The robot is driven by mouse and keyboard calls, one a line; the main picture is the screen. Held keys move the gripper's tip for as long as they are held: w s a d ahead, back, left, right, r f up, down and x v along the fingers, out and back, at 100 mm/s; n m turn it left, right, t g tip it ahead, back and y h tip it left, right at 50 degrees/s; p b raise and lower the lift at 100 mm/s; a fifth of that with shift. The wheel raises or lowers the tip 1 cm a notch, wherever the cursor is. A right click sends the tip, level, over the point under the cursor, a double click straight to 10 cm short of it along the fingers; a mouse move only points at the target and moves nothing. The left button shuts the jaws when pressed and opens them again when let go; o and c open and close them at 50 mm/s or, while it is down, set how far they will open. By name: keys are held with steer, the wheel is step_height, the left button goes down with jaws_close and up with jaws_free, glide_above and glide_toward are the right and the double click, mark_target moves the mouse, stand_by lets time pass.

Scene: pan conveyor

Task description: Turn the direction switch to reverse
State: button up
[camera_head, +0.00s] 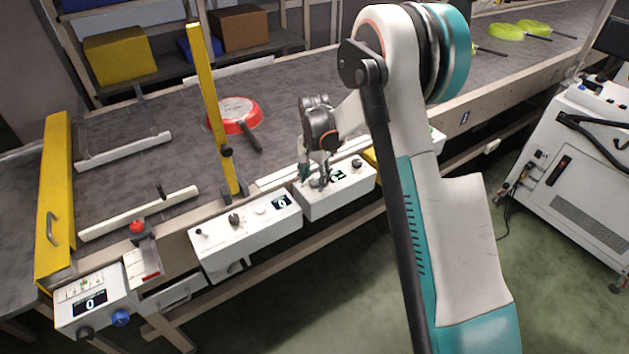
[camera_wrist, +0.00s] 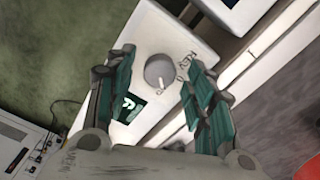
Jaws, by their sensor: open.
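The direction switch (camera_wrist: 159,71) is a round grey knob with a light pointer mark, on a white control box (camera_wrist: 130,38) in the wrist view. Lettering that looks like "REV" stands beside the knob, and a dark display with a green symbol lies near it. My gripper (camera_wrist: 156,72) is open, its teal-padded fingers on either side of the knob and apart from it in the picture. In the head view my gripper (camera_head: 318,180) is over the same white box (camera_head: 335,199) at the conveyor's front edge, and it hides the knob there.
A second white box (camera_head: 245,235) with knobs and a display stands to the left. A yellow post (camera_head: 210,110) rises from the conveyor edge. A red pan (camera_head: 236,108) and green pans (camera_head: 507,32) lie on the belt. A white machine (camera_head: 575,165) stands at right.

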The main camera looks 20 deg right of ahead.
steer(key=shift+f, duration=0.2)
steer(key=c, duration=1.1)
